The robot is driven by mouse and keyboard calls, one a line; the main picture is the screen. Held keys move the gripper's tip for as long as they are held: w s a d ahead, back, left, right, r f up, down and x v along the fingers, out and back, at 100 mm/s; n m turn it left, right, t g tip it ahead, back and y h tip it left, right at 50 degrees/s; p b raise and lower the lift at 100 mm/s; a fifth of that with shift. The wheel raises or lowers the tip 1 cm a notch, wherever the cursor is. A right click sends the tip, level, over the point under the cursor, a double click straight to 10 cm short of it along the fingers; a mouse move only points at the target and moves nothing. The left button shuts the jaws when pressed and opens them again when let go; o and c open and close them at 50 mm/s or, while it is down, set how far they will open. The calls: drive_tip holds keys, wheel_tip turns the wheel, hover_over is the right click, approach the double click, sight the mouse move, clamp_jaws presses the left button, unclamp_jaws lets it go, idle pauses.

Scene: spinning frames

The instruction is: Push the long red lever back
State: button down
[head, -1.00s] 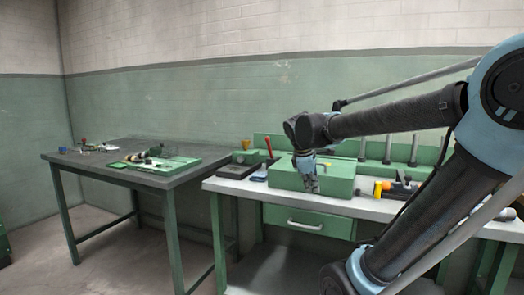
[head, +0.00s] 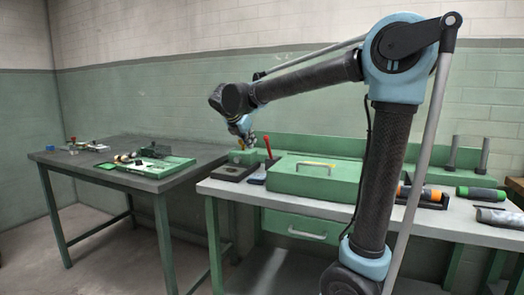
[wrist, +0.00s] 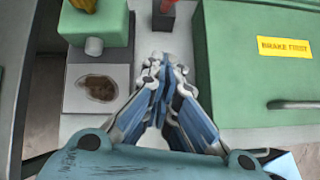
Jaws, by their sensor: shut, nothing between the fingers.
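The long red lever (head: 268,146) stands up at the back left of the right-hand bench, beside the green box. In the wrist view, a red part (wrist: 168,5) that looks like this lever shows at the top edge, mostly cut off. My gripper (head: 247,136) is shut and empty, pointing down above the bench, left of the lever in the head view. In the wrist view the closed fingertips (wrist: 157,62) lie below the red part in the picture, apart from it. The depth between them is hard to tell.
A green box (head: 315,179) with a yellow "BRAKE FIRST" label (wrist: 284,47) stands to the right. A green block (head: 243,157) and a grey plate (wrist: 98,88) stand to the left. Another table (head: 100,165) is farther left.

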drive_tip(key=shift+a, duration=0.2)
approach(269, 150)
drive_tip(key=shift+w+a+f, duration=0.1)
drive_tip(key=shift+w+f, duration=0.2)
drive_tip(key=shift+f, duration=0.55)
drive_tip(key=shift+w+f, duration=0.35)
drive_tip(key=shift+f, duration=0.45)
drive_tip(key=shift+w+a+f, duration=0.1)
drive_tip(key=shift+w+f, duration=0.2)
drive_tip(key=shift+f, duration=0.55)
drive_tip(key=shift+d, duration=0.1)
